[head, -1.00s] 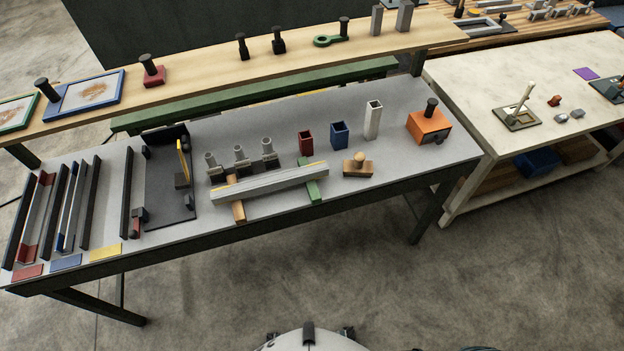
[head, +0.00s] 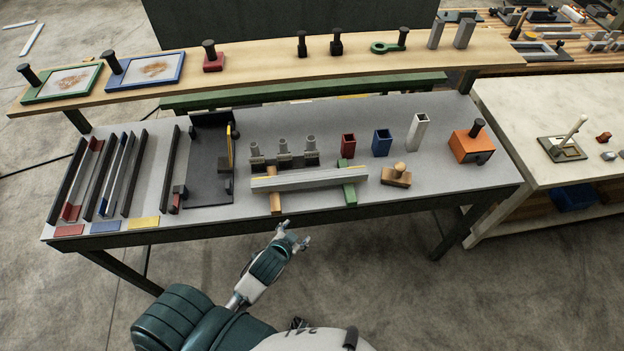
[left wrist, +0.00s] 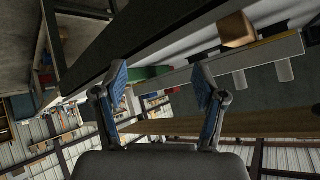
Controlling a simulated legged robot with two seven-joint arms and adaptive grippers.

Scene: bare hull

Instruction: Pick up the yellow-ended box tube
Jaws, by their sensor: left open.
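The box tube (head: 310,180) is a long grey bar with some yellow along its upper edge. It lies across a wooden support (head: 275,203) and a green support (head: 349,192) near the front of the grey table. My left gripper (head: 293,238) is open and empty, just in front of the table edge, apart from the tube and below it in the picture. In the left wrist view the open fingers (left wrist: 160,78) point toward the table, with the pale tube (left wrist: 265,53) beyond at upper right. My right gripper is not in view.
The grey table's front edge (head: 200,234) lies between my gripper and the tube. Behind the tube stand grey clamps (head: 283,150).

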